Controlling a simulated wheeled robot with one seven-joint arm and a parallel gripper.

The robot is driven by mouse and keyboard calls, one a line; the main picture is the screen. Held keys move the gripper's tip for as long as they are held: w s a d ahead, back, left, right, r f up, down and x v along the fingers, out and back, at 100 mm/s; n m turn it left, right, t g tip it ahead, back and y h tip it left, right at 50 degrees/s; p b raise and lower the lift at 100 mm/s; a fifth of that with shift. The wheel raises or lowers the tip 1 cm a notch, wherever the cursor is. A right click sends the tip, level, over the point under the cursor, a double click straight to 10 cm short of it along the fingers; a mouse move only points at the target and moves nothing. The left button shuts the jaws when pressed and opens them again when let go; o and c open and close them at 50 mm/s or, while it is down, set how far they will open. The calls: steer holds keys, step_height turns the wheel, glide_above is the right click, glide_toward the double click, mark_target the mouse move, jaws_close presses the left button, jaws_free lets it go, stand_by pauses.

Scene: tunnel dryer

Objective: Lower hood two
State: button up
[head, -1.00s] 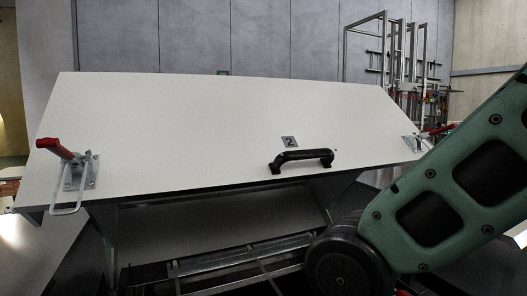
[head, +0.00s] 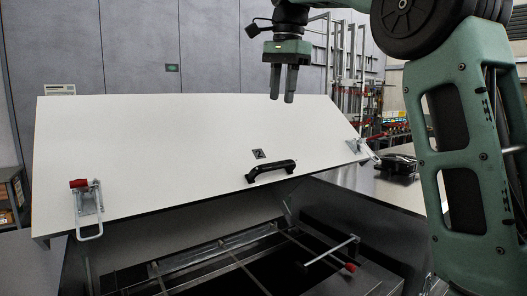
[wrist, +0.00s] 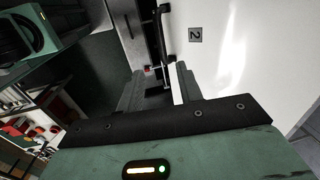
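Hood two (head: 190,150) is a wide white panel. It is raised and tilted over the dark opening of the dryer, its front edge well above the frame below. A plate with the number 2 (head: 258,154) sits above its black bar handle (head: 271,172). In the wrist view the handle (wrist: 164,35) and number plate (wrist: 195,35) are ahead of the fingers. My gripper (head: 283,98) is in front of the upper right of the hood in the head view, fingers pointing down. In the wrist view my gripper (wrist: 157,82) has its fingers apart, with nothing held.
A red-tipped toggle latch (head: 88,208) is on the hood's left corner and another latch (head: 364,150) on its right. A grey top surface (head: 375,188) with a black object (head: 397,164) lies right.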

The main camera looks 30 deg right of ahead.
mark_target(277, 164)
steer(key=f, duration=0.5)
steer(key=w+f+p, duration=0.1)
steer(key=f, duration=0.5)
steer(key=w+f, duration=0.1)
steer(key=f, duration=0.4)
steer(key=shift+w+d+f+p, duration=0.2)
steer(key=shift+f+p, duration=0.05)
steer(key=shift+p, duration=0.05)
steer(key=shift+c, duration=0.4)
jaws_close()
